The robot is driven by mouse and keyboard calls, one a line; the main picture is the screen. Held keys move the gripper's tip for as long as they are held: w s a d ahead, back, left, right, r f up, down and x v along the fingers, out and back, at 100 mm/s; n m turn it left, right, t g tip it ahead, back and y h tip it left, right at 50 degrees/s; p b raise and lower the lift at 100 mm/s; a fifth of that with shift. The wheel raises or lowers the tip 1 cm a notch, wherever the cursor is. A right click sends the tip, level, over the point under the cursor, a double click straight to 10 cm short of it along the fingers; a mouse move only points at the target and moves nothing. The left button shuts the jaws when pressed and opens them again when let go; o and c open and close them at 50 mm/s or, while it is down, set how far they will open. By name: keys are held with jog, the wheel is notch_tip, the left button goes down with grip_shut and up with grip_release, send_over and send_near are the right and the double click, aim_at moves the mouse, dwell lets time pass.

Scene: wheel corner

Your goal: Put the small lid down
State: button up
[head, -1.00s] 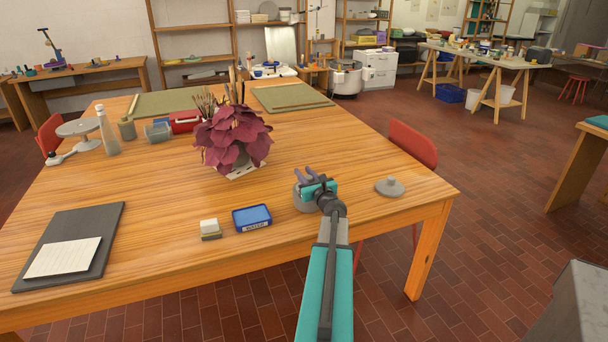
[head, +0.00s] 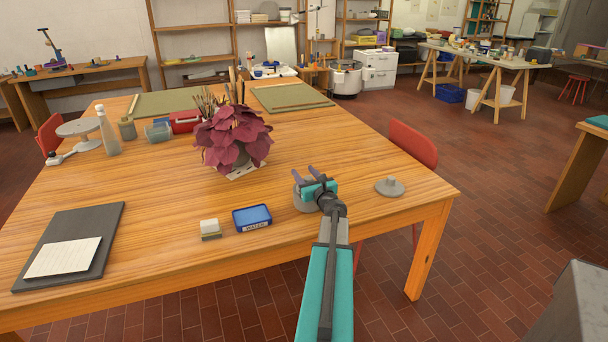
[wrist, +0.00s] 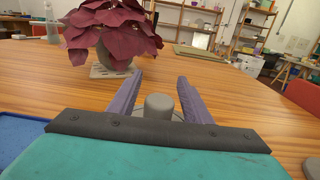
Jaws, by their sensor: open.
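My gripper (head: 304,174) is open at the near right part of the wooden table, over a grey round pot (head: 302,198). In the wrist view the two purple fingers (wrist: 160,80) stand apart on either side of a grey knob (wrist: 159,103), with a gap showing by it. The knob appears to belong to a small lid whose rim is mostly hidden by my gripper. How that lid sits on the pot cannot be seen. Another grey lid with a knob (head: 389,187) lies on the table to the right, apart from my gripper.
A blue water tray (head: 252,217) and a small sponge-like block (head: 210,228) are left of the pot. A dark red potted plant (head: 233,140) stands beyond. A grey board with paper (head: 62,257) lies at the near left. The table's right edge is near the loose lid.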

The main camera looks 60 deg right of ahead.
jog(key=b+v, duration=0.1)
jog(key=v, duration=1.1)
jog(key=shift+r, duration=0.1)
dwell(0.9)
